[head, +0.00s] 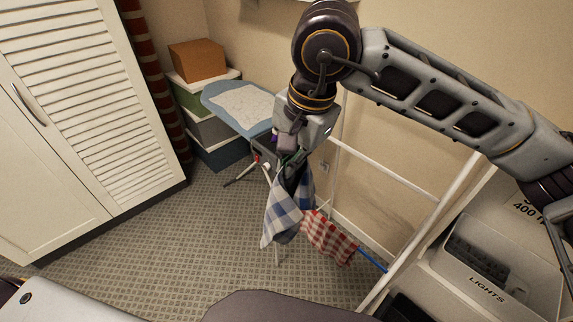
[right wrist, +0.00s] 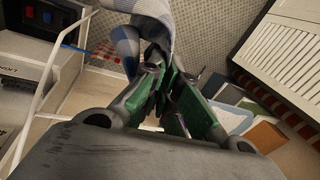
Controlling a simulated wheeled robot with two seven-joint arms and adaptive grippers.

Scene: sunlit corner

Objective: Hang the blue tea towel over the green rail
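The blue-and-white checked tea towel (head: 283,215) hangs in folds from my right gripper (head: 290,160), clear of the floor. In the right wrist view the towel (right wrist: 143,22) is bunched at the fingertips of the right gripper (right wrist: 163,65), which look closed on it. The towel hangs beside a white drying rack (head: 385,172), in front of part of it. I cannot make out a green rail; my gripper and the towel hide part of the rack. My left gripper is out of view.
A red-and-white checked cloth (head: 330,238) hangs on a blue rail (head: 372,259), just right of the towel. An ironing board (head: 240,105) and stacked boxes (head: 197,62) stand behind. A bin marked LIGHTS (head: 495,283) is at right. A louvred cupboard (head: 95,110) stands left; carpet between is clear.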

